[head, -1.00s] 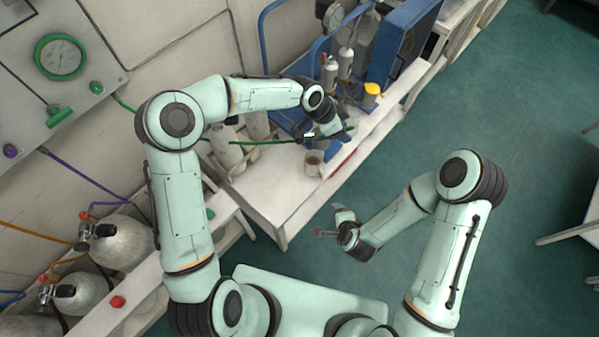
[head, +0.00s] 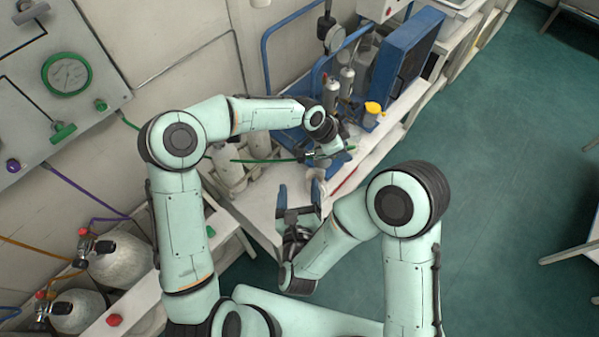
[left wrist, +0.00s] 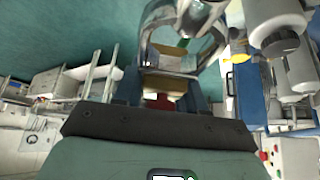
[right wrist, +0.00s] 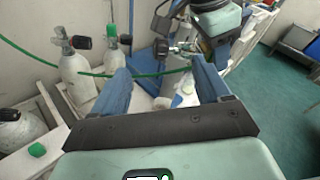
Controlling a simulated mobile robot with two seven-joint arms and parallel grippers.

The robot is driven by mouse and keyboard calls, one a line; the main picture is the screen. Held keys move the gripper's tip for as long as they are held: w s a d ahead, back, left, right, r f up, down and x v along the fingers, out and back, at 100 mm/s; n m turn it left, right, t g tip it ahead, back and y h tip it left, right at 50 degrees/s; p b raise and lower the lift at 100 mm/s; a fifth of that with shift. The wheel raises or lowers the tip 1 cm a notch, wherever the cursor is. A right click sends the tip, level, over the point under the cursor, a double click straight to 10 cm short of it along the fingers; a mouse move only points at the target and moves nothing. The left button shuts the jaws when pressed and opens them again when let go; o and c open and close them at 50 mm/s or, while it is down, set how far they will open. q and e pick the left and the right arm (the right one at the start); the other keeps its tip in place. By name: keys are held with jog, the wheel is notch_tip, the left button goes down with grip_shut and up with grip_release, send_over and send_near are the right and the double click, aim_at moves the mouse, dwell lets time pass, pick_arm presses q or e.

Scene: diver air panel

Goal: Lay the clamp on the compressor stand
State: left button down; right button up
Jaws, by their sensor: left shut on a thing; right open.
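My left gripper (head: 318,153) is over the white bench (head: 262,212), close beside a green hose (head: 262,160). In the left wrist view it is shut on a grey, loop-shaped thing (left wrist: 215,45), which seems to be the clamp; its far end is hard to make out. A tan and a red patch show between the fingers. My right gripper (head: 298,192) is open and empty at the bench's near edge, with its blue fingers towards the left gripper. I cannot tell surely which surface is the compressor stand; the bench carries a blue frame (head: 266,55).
White bottles (head: 228,165) stand in a rack on the bench's left.

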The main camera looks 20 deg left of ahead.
aim_at(300, 160)
jog(key=x, duration=1)
jog(key=shift+w+f, duration=0.1)
jog(key=shift+w, duration=0.3)
grip_shut()
pick_arm(q)
jog(key=c, duration=0.6)
grip_release()
jog(key=shift+o, duration=0.2)
jog(key=shift+a+r, duration=0.1)
